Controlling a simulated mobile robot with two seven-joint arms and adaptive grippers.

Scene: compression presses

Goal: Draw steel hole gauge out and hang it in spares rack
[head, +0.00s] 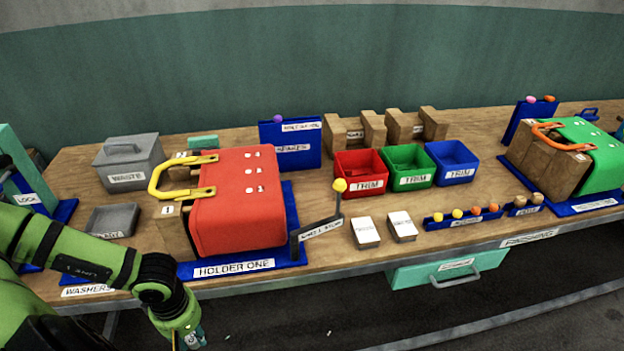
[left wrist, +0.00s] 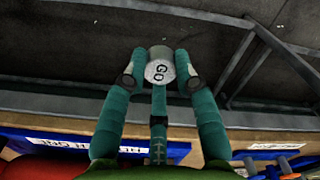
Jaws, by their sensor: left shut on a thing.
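My left gripper (head: 190,338) is at the bottom edge of the head view, in front of the table's front edge and below the HOLDER ONE label. The gauge is clear of the table, over the dark floor. I cannot make it out in the head view. No rack label reading SPARES is clearly legible; a blue upright board (head: 290,145) at the back has small blurred labels. My right gripper is not in view.
A red case-like block (head: 236,205) with a yellow handle (head: 180,180) stands on the blue HOLDER ONE base (head: 240,270). A yellow-knobbed lever (head: 338,200) rises beside it. Red, green and blue TRIM bins (head: 455,160) stand right. A teal drawer (head: 445,272) hangs under the table.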

